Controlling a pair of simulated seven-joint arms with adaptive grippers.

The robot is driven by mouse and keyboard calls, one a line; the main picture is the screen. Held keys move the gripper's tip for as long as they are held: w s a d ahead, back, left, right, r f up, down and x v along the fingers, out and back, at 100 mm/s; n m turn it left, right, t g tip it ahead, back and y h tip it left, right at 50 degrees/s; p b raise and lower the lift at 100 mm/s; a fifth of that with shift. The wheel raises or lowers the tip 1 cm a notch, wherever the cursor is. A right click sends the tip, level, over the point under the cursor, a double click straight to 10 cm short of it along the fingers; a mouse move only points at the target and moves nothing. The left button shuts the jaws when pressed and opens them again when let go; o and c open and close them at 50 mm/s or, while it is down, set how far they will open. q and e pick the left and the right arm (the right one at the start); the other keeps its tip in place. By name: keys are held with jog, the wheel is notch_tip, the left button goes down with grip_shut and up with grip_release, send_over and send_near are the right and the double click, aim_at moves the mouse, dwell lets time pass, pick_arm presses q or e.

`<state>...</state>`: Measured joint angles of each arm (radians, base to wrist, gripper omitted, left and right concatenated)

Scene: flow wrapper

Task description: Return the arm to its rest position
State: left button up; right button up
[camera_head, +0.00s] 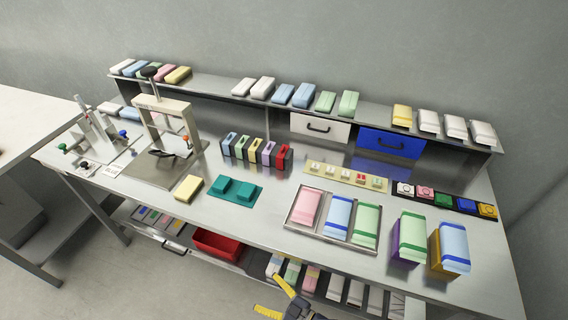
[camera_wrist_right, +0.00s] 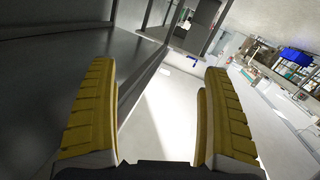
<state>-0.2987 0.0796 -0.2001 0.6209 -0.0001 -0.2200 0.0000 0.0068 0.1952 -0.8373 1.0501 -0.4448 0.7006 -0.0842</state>
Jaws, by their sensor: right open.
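My right gripper (camera_head: 277,298) shows at the bottom edge of the head view, in front of the bench's front edge and lower shelf. Its yellow fingers are apart with nothing between them. In the right wrist view the two yellow ridged fingers (camera_wrist_right: 158,115) stand wide apart at left and right, with only floor and distant room seen between them. My left gripper is in neither view.
The workbench (camera_head: 270,210) carries a press frame (camera_head: 165,115), a teal fixture (camera_head: 235,190), a yellow block (camera_head: 188,188), a tray with packs (camera_head: 290,218) and two wrapped stacks at right. A red bin (camera_head: 217,245) sits on the lower shelf. Floor at lower left is clear.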

jog(key=s+d+f+m+g+h, duration=0.1)
jog(key=s+d+f+m+h, duration=0.3)
jog(key=d+f, duration=0.55)
jog(key=s+d+f+m+h, duration=0.2)
jog(key=s+d+f+h, duration=0.25)
jog(key=d+f, duration=0.45)
jog(key=s+d+f+m+g+h, duration=0.1)
jog(key=s+d+f+g, duration=0.1)
jog(key=s, duration=0.6)
jog(key=s+d+f+m+g+h, duration=0.2)
jog(key=s+d+f, duration=0.3)
jog(key=s, duration=0.4)
jog(key=s+d+f+m+g+h, duration=0.1)
jog(key=s+d+f+g+h, duration=0.1)
jog(key=s, duration=0.6)
jog(key=d+f+g, duration=0.1)
jog(key=d+f, duration=0.1)
jog(key=d, duration=0.1)
jog(key=shift+s+d+f, duration=0.25)
jog(key=shift+s+d, duration=0.05)
jog(key=shift+d, duration=0.05)
